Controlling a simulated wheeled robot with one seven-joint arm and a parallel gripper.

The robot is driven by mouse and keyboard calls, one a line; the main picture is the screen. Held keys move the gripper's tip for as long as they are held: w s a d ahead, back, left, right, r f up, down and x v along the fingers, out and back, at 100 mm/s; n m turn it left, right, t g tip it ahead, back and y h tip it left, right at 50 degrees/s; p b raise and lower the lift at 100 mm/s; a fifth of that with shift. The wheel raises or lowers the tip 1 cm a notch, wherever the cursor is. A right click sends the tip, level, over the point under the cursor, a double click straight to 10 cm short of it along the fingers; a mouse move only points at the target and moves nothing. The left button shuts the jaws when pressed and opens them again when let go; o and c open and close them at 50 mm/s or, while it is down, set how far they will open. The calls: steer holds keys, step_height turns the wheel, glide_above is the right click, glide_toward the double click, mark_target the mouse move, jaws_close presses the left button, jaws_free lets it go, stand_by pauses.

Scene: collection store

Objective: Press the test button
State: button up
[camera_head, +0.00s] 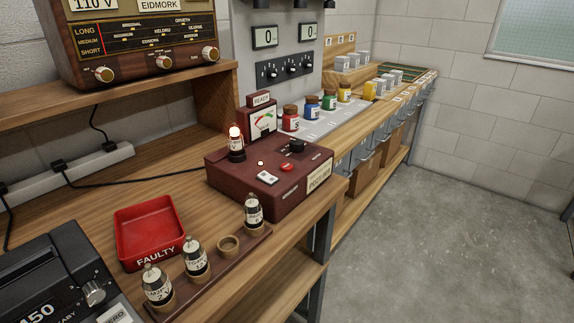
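A dark red tester box (222,172) stands on the wooden bench. On its top are a small red button (287,167), a black knob (297,146), a white rocker-like switch (267,178) and a small pale lamp (260,163). No legible label shows which control is the test button. A valve (236,145) with a bright glowing top stands in the box's left rear. A dial meter (263,122) rises at the back, topped by a sign reading READY (261,99). My gripper is not in view.
In front are a red FAULTY tray (150,246) and a wooden rack (240,258) with several valves and one empty socket (228,245). A black machine (50,285) is at lower left, a radio (140,45) on the shelf above. Jars (311,105) stand behind. The floor (460,210) at right is clear.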

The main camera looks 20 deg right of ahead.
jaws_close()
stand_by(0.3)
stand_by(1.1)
